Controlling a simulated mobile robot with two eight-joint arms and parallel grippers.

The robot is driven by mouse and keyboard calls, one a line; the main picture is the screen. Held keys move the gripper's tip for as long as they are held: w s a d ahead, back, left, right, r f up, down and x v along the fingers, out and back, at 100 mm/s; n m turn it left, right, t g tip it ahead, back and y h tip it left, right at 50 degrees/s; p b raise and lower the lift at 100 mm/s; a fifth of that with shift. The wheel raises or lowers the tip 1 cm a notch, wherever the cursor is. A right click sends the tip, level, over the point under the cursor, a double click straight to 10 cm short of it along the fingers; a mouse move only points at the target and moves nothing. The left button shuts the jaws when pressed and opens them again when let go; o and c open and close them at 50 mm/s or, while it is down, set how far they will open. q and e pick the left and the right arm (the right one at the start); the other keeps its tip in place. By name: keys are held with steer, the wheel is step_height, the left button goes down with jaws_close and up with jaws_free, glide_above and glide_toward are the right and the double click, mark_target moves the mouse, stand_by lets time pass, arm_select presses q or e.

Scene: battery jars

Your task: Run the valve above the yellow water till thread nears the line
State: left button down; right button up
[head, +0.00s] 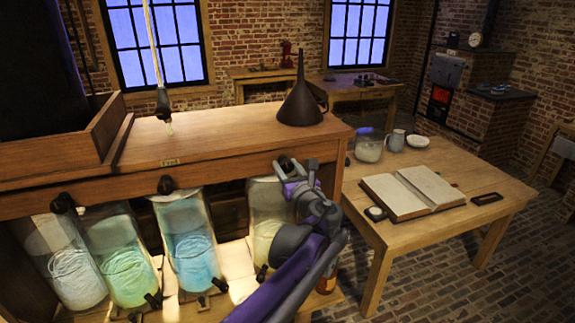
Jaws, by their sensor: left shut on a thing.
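A glass jar with pale yellow water (262,226) stands under the wooden shelf, right of the other jars. My arm partly covers it. A dark valve (285,163) sits on the shelf's front edge above it. My left gripper (290,172) is at this valve and is shut on it; its fingers are small and partly hidden. No thread or line can be made out on the yellow jar. My right gripper is not in view.
Blue (192,258), green (127,277) and whitish (74,279) jars stand to the left. A dark funnel (300,103) stands on the wooden shelf (225,132). A cord (152,45) hangs above it. The table at right holds an open book (412,190).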

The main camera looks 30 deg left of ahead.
arm_select(q)
steer(key=n+p, duration=0.1)
steer(key=n, duration=0.2)
steer(key=shift+w+r, duration=0.1)
steer(key=shift+r, duration=0.1)
steer(key=shift+f, duration=0.1)
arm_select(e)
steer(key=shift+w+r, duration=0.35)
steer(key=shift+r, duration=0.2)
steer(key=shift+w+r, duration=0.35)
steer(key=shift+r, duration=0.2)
arm_select(q)
steer(key=shift+n, duration=0.3)
steer(key=n, duration=0.3)
stand_by(5.0)
